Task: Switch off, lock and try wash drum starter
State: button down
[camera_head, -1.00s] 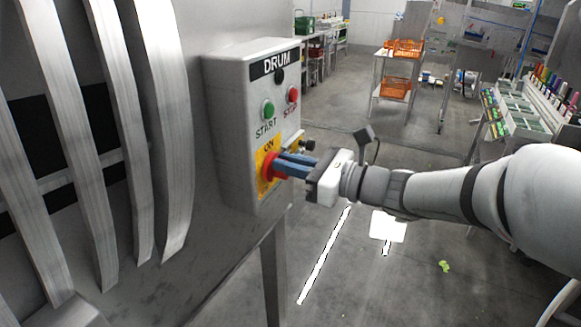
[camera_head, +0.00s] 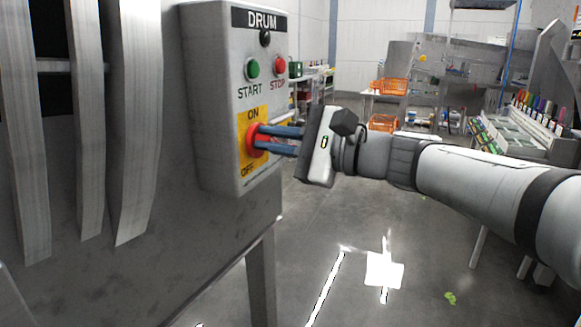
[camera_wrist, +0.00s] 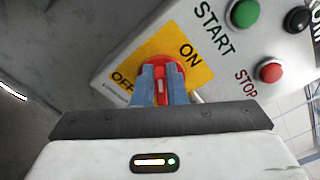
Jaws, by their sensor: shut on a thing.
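The grey drum starter box (camera_head: 215,110) carries a DRUM label, a green START button (camera_head: 252,68), a red STOP button (camera_head: 280,66) and a small black knob (camera_head: 265,38). Low on its face is a red rotary switch handle (camera_head: 254,147) on a yellow plate (camera_head: 246,120) marked ON above and OFF below. My gripper (camera_head: 272,140) comes from the right, its blue fingers shut on the red handle. The wrist view shows the handle (camera_wrist: 160,70) between the fingers (camera_wrist: 162,88), with ON and OFF beside it. The fingers partly hide the handle, so its exact setting is unclear. No lock is clearly visible.
Curved metal bars (camera_head: 138,120) stand left of the box, and a grey leg (camera_head: 262,285) stands below it. Orange crates (camera_head: 388,87) are on a rack behind. A bench with coloured items (camera_head: 515,125) is at right. The floor between is mostly open.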

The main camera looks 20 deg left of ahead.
jog(key=n+b, duration=0.3)
jog(key=b, duration=0.2)
jog(key=f+n+b, duration=0.1)
jog(key=n+b, duration=0.3)
jog(key=shift+s+f+b, duration=0.15)
jog(key=shift+f+b, duration=0.05)
jog(key=shift+b, duration=0.15)
jog(key=c, duration=1.5)
grip_release()
jog(key=shift+r, duration=0.1)
jog(key=shift+s+d+p, duration=0.15)
jog(key=shift+d+p, duration=0.1)
jog(key=shift+d, duration=1.7)
jog(key=shift+s+d+p, duration=0.15)
jog(key=shift+d+p, duration=0.05)
jog(key=shift+d, duration=1.75)
